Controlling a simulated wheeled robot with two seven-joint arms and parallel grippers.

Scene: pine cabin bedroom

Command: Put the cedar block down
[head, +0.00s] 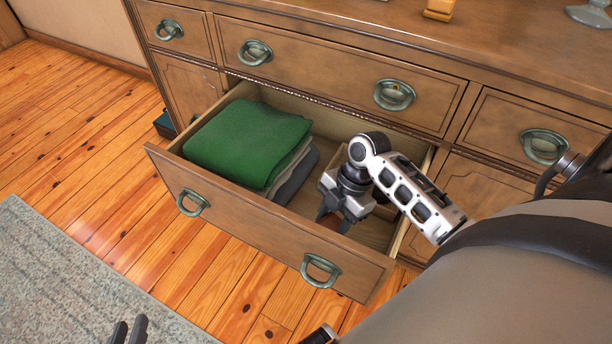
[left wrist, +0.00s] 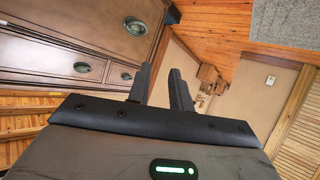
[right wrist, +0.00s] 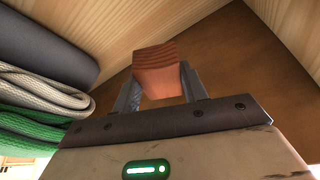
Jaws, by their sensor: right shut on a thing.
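The cedar block (right wrist: 160,72) is reddish brown with curved grain lines. In the right wrist view it sits between the two fingers of my right gripper (right wrist: 160,88), which is shut on it. In the head view my right gripper (head: 336,218) is inside the open drawer (head: 255,235), to the right of the folded cloths. Only a little of the block (head: 331,221) shows there. I cannot tell whether it touches the drawer floor. My left gripper (head: 128,331) is empty, its fingers apart, over the floor at the bottom left; it also shows in the left wrist view (left wrist: 166,80).
A green folded cloth (head: 247,142) lies on grey ones in the drawer's left part. The wooden dresser (head: 310,68) stands behind, its other drawers shut. Drawer floor (head: 372,232) shows right of the gripper. A grey-green rug (head: 60,270) lies at lower left.

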